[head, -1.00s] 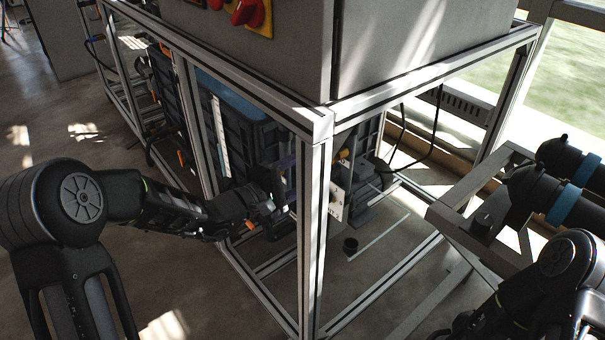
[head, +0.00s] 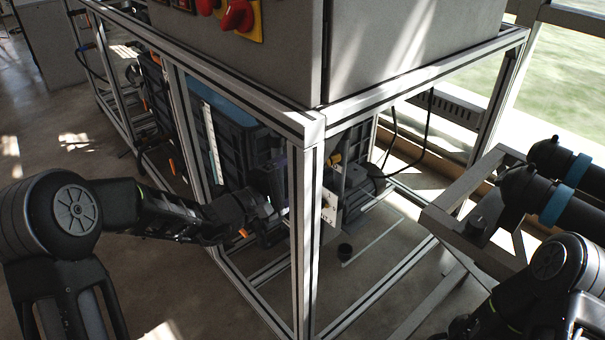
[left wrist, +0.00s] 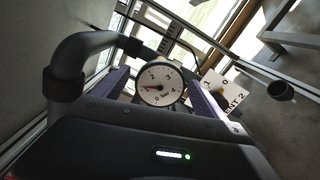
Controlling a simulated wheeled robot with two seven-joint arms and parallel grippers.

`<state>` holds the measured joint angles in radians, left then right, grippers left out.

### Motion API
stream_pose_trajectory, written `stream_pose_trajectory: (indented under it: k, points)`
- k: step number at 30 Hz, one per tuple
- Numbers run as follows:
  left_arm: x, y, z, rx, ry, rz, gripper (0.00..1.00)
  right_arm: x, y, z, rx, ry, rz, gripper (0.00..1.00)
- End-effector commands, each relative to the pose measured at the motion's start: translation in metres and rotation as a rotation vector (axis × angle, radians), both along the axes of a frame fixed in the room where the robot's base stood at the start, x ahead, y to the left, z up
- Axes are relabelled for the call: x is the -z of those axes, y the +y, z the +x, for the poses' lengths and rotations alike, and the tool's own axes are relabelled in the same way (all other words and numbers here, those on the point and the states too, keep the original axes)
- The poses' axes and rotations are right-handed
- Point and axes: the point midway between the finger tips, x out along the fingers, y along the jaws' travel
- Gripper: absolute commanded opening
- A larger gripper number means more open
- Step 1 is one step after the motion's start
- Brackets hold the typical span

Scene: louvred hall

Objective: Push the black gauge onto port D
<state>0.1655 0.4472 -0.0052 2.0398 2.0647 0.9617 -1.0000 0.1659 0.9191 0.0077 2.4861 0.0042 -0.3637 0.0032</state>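The gauge (left wrist: 160,84) has a round white dial in a dark rim and faces the left wrist camera. It sits between the two purple fingers of my left gripper (left wrist: 163,88), which appear to touch both its sides. In the head view my left gripper (head: 272,208) reaches inside the metal frame, left of the corner post, and the gauge cannot be made out there. A white plate (head: 328,207) stands just beyond the post. It also shows right of the gauge in the left wrist view (left wrist: 228,88), with "VENT 2" partly readable. Port D cannot be made out. My right gripper is out of view.
The frame's corner post (head: 306,240) stands close right of my left gripper. A grey cabinet (head: 420,45) rests on top. A thick dark curved pipe (left wrist: 70,60) is left of the gauge.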

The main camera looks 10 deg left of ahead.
Motion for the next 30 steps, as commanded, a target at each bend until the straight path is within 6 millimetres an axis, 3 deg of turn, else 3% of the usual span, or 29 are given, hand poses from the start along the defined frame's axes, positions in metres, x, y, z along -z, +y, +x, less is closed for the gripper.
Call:
stream_pose_trajectory:
  k: [11, 24, 30]
  points:
    - [0.001, 0.005, -0.004, -0.002, 0.001, 0.001, 0.84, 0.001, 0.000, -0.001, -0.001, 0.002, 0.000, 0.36]
    - [0.001, 0.039, -0.045, -0.004, 0.001, 0.001, 0.84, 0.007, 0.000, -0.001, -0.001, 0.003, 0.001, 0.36]
    - [0.000, 0.045, -0.054, 0.000, 0.000, 0.000, 0.84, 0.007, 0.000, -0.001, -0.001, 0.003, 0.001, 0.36]
